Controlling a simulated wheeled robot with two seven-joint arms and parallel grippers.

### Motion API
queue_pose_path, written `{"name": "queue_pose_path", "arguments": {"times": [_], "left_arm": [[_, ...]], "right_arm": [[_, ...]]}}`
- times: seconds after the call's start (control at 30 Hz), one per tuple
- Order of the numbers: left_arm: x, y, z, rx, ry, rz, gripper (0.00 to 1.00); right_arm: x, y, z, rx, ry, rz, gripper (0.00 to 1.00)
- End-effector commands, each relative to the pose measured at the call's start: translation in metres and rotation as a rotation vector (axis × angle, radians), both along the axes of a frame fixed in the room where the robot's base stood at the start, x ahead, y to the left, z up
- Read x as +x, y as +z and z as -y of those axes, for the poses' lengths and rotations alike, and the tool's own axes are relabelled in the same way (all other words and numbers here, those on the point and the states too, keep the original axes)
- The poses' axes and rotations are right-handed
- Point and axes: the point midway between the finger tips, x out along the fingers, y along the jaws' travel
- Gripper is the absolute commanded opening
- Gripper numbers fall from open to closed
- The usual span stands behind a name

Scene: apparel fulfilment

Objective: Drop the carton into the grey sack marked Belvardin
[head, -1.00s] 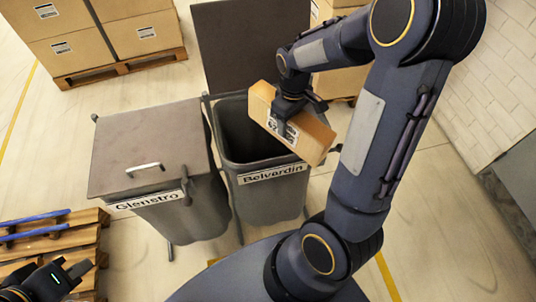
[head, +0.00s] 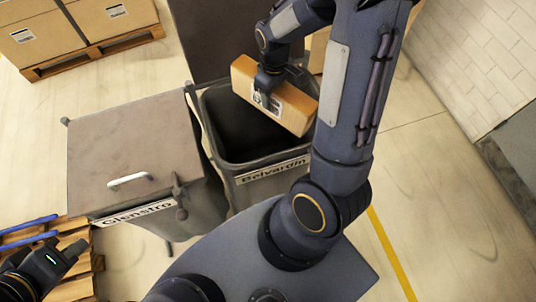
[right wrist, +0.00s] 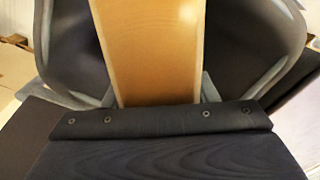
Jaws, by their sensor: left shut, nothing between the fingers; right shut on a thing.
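The carton (head: 296,109) is a tan box with a white label, held tilted above the open mouth of the Belvardin sack, over its right part. The grey sack marked Belvardin (head: 262,183) stands with its lid (head: 205,42) raised at the back. My right gripper (head: 268,90) is shut on the carton. In the right wrist view the carton (right wrist: 155,45) fills the middle, with the sack's dark inside on both sides. My left gripper (head: 72,252) is shut and empty at the lower left, far from the carton.
A sack marked Glenstro (head: 130,155) with its lid closed stands just left of the Belvardin sack. Stacked boxes on a pallet (head: 90,55) are at the back left. Another pallet with blue bars (head: 28,230) is at the left. A white brick wall (head: 480,50) is at the right.

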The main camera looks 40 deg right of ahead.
Motion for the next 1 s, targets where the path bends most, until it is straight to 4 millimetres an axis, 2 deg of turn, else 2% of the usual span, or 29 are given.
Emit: {"name": "queue_pose_path", "arguments": {"times": [0.17,0.6,0.97,1.0], "left_arm": [[0.0,-0.008,0.0,0.0,0.0,0.0,0.0],[0.0,-0.046,0.0,0.0,0.0,0.0,0.0],[0.0,-0.047,0.0,0.0,0.0,0.0,0.0],[0.0,-0.047,0.0,0.0,0.0,0.0,0.0]], "right_arm": [[0.0,-0.01,0.0,0.0,0.0,0.001,0.14],[0.0,-0.057,0.0,0.0,0.001,0.0,0.14],[0.0,-0.06,0.0,0.0,0.001,0.001,0.14],[0.0,-0.06,0.0,0.0,0.001,0.001,0.57]]}}
